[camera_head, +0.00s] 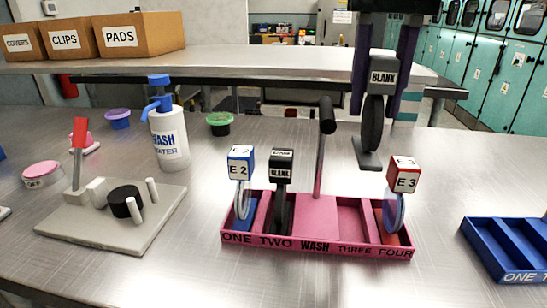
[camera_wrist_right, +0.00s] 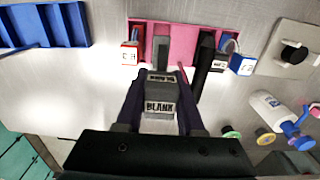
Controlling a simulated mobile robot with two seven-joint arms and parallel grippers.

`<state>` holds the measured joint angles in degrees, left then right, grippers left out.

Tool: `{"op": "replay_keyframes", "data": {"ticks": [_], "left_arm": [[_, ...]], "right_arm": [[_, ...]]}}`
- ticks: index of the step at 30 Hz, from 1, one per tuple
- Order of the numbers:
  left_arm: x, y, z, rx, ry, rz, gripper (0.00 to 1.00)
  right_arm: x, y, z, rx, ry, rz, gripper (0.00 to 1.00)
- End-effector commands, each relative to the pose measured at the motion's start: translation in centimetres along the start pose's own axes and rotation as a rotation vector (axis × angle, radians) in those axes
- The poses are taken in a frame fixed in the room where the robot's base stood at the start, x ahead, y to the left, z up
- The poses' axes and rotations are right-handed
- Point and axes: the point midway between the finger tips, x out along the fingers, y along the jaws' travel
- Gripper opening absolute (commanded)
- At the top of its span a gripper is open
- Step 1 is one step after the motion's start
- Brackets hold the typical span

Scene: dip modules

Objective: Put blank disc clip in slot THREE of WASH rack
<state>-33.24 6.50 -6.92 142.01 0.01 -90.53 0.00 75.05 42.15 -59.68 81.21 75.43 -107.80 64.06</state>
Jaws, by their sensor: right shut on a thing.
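The held blank disc clip (camera_head: 371,125) has a grey block labelled BLANK and a dark disc below it, with a grey foot. My right gripper (camera_head: 383,82) is shut on its block; it also shows in the wrist view (camera_wrist_right: 160,106). The clip hangs upright above and behind the right half of the pink WASH rack (camera_head: 314,250), apart from it. Slot THREE (camera_head: 351,222) is empty. Slot ONE holds the blue E2 clip (camera_head: 241,163), slot TWO another blank clip (camera_head: 281,164), slot FOUR the red E3 clip (camera_head: 404,175). My left gripper is out of view.
The rack's upright handle (camera_head: 325,150) stands at its middle, left of the held clip. A blue rack (camera_head: 510,240) lies at right. A wash bottle (camera_head: 168,135), a grey fixture (camera_head: 115,228) and small tubs stand at left. A raised shelf (camera_head: 220,60) crosses behind.

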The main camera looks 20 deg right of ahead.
Motion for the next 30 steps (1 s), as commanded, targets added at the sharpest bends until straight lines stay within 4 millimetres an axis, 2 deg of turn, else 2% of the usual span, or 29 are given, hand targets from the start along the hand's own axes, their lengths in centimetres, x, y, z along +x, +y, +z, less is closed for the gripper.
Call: {"op": "replay_keyframes", "data": {"ticks": [1, 6, 14, 19, 22, 30], "left_arm": [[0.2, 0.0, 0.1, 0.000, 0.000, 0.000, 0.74], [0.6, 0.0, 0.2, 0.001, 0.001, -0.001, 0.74], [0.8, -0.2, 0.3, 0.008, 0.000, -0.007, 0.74], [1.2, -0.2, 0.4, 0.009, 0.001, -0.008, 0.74], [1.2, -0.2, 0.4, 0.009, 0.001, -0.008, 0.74], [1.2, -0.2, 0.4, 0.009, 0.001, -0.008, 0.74]], "right_arm": [[1.8, 0.1, 0.1, 0.000, -0.004, 0.004, 0.00], [5.9, 0.1, 0.1, 0.000, -0.002, 0.003, 0.00], [8.7, 0.0, 0.1, -0.001, -0.001, 0.000, 0.00], [11.5, 0.0, 0.1, -0.002, -0.002, 0.001, 0.00], [12.2, 0.0, 0.0, -0.002, 0.000, 0.000, 0.00], [12.2, 0.0, 0.0, -0.002, 0.000, -0.001, 0.00]]}}
